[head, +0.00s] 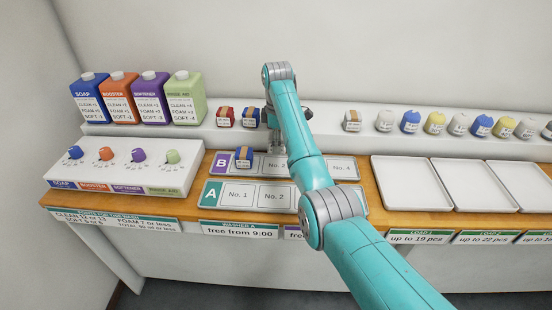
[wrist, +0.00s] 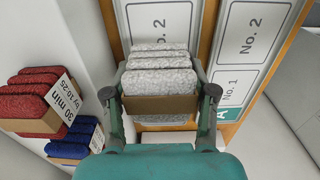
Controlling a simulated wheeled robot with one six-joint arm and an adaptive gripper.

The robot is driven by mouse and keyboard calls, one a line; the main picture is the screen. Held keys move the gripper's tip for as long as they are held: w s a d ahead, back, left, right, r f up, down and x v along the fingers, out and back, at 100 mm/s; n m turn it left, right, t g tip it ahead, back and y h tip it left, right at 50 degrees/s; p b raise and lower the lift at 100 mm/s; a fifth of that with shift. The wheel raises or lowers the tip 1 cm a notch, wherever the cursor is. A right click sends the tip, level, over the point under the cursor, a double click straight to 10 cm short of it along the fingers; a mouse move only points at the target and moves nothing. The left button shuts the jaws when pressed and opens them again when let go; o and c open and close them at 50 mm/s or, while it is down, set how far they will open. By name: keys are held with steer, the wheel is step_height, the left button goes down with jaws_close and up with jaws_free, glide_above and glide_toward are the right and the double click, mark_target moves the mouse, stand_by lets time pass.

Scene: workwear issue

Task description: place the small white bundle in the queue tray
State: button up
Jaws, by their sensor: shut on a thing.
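My gripper (wrist: 161,92) is shut on a small white bundle (wrist: 160,78), speckled pale grey-white with a brown band, in the wrist view. It holds the bundle over the tray marked B, by a No. 2 space; I cannot tell whether the bundle touches it. In the head view my arm hides most of the bundle. Tray B (head: 222,166) has a purple end and numbered spaces, with a blue bundle (head: 243,157) at its left end. Tray A (head: 211,194) has a green end and lies in front of B. Neither is visibly labelled as the queue tray.
A red bundle (head: 224,117) and another blue bundle (head: 250,118) sit on the back ledge. Several bundles stand along the ledge at right. Empty white trays (head: 410,182) lie at right. Coloured bottles (head: 118,98) and a knob panel (head: 125,172) are at left.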

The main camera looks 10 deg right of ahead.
mark_target(277, 166)
steer(key=shift+f, duration=3.6)
steer(key=shift+f, duration=0.1)
steer(key=o, duration=1.2)
steer(key=shift+c, duration=0.2)
